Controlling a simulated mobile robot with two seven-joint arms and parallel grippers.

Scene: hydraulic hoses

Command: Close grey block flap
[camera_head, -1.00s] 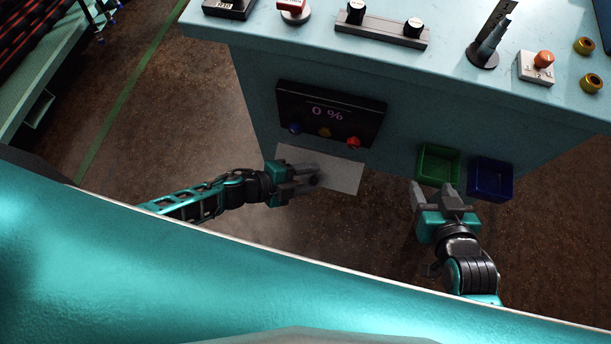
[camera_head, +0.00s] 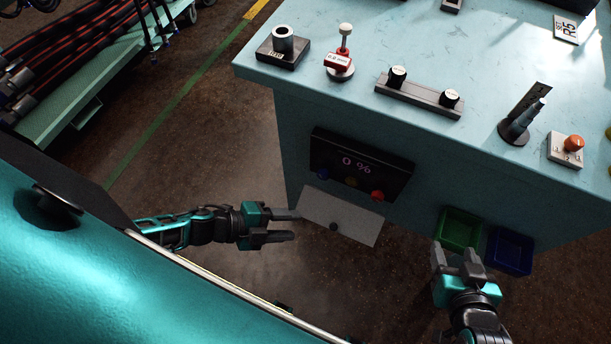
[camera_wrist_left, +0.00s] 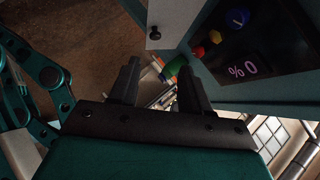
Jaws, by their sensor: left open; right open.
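The grey flap (camera_head: 350,213) sticks out open from the bench front, below the display with the 0 % reading. A dark round knob (camera_head: 334,227) sits near its outer edge. My left gripper (camera_head: 295,225) is open and empty, just left of the flap, its fingers pointing at it. In the left wrist view the flap (camera_wrist_left: 178,18) and its knob (camera_wrist_left: 155,33) show beyond the open fingers (camera_wrist_left: 158,68). I cannot tell whether a finger touches the flap's edge. My right gripper (camera_head: 453,252) is open and empty, in front of the green bin.
The display panel (camera_head: 360,166) has blue, yellow and red knobs. A green bin (camera_head: 460,228) and a blue bin (camera_head: 511,252) hang on the bench front. Several fixtures stand on the bench top (camera_head: 330,95). A hose rack (camera_head: 65,105) stands at the far left.

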